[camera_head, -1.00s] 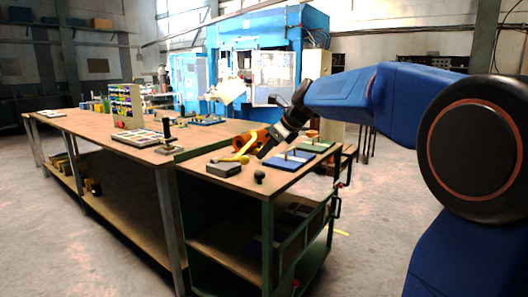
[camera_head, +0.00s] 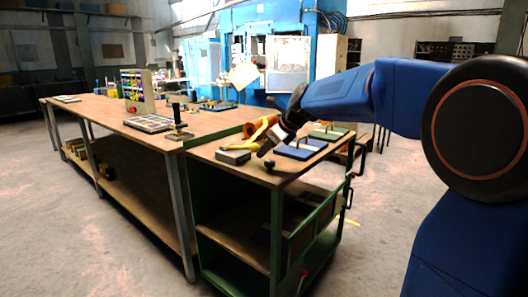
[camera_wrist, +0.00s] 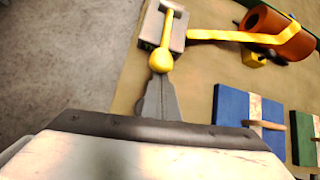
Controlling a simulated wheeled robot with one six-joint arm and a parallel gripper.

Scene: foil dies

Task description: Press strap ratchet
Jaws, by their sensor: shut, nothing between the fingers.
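The strap ratchet is a grey block (camera_wrist: 178,30) with a yellow lever (camera_wrist: 168,27) ending in a round yellow knob (camera_wrist: 161,60). It shows at the top of the wrist view, and in the head view the block (camera_head: 233,156) sits at the near left of the cart top. A yellow strap (camera_wrist: 225,36) runs from it to an orange roll (camera_wrist: 278,33). My gripper (camera_wrist: 158,80) is shut and empty, its fingertips right at the knob. I cannot tell whether they touch it. In the head view my gripper (camera_head: 264,152) is low over the cart, right of the block.
A blue plate (camera_wrist: 234,105) and a green plate (camera_wrist: 303,148) with upright handles lie right of my gripper. A black knob (camera_head: 270,167) stands near the cart's front edge. A long workbench (camera_head: 110,112) adjoins at left. Open floor (camera_head: 375,215) lies right of the cart.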

